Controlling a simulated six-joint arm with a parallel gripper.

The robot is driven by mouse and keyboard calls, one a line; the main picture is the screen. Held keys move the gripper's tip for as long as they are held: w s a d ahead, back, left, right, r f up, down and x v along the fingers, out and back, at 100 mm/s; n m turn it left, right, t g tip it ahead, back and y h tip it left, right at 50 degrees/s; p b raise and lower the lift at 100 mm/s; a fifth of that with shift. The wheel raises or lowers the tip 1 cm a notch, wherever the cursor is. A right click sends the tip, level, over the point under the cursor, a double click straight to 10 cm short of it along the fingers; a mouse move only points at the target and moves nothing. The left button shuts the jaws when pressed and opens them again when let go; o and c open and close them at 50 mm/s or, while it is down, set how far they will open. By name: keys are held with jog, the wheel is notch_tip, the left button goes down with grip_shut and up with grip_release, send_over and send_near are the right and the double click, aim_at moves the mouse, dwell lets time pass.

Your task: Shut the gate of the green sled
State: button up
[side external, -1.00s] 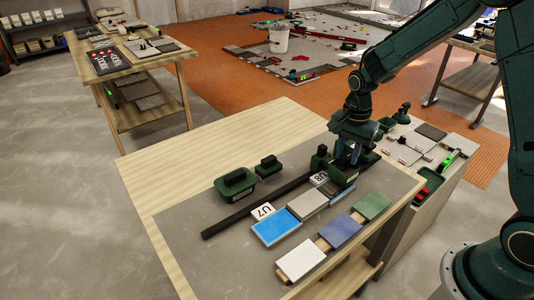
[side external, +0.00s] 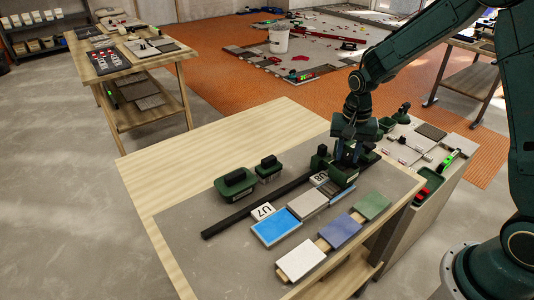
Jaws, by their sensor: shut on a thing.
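The green sled (side external: 343,179) stands at the far right end of the dark rail, next to the tiles. My gripper (side external: 346,159) is right above it, pointing down, and is shut on a part of the sled. The fingers and wrist hide most of the sled's top. The gate is too small and covered to tell how far it is open. A dark green block with a knob (side external: 321,158) stands just left of my gripper.
The dark rail (side external: 245,217) runs diagonally across the bench. A blue tile (side external: 275,227), a grey tile (side external: 307,204) and labelled cards (side external: 263,211) lie beside it. White, violet and green tiles lie in front.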

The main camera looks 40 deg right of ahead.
aim_at(347, 157)
jog(key=n, duration=1.3)
dwell(0.5)
jog(key=o, duration=1)
jog(key=shift+r, duration=0.15)
notch_tip(347, 157, up, 14)
jog(key=shift+f, duration=0.2)
